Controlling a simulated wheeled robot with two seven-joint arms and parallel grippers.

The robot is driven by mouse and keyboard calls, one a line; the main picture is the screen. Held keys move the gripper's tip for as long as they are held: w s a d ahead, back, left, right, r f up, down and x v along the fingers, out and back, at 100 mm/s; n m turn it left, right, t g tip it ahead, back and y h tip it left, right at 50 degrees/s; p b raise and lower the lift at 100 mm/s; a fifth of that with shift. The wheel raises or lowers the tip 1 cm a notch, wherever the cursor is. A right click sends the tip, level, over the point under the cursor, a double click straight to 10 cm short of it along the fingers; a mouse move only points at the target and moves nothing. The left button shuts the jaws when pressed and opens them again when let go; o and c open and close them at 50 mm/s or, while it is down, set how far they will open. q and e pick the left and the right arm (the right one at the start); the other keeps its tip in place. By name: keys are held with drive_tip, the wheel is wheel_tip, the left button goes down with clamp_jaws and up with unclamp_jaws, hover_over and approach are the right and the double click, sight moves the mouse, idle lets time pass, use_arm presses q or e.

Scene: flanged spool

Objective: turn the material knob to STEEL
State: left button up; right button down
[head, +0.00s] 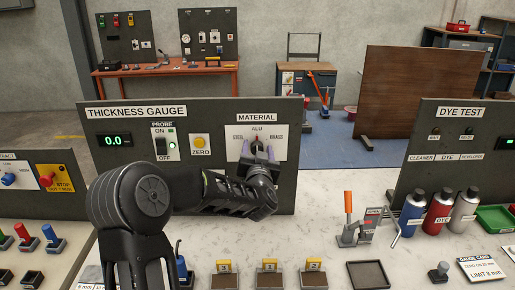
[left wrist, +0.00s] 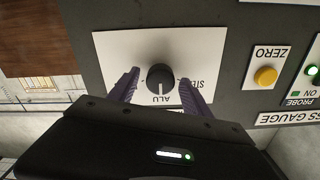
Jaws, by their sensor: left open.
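The material knob (left wrist: 160,80) is black and round with a white pointer line, on a white plate (left wrist: 112,42) under the MATERIAL label (head: 257,118). In the left wrist view, which is turned over, the line points to ALU. The head view plate (head: 232,147) shows STEEL at left, ALU on top and BRASS at right. My left gripper (left wrist: 160,88) is open, with one purple finger on each side of the knob; small gaps show between them. In the head view the left gripper (head: 258,151) partly hides the knob. My right gripper is in neither view.
The thickness gauge panel (head: 120,150) also carries a yellow ZERO button (head: 199,146) and a PROBE switch (head: 160,146) beside a green light.

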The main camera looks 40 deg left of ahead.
use_arm(q)
clamp_jaws()
idle(0.6)
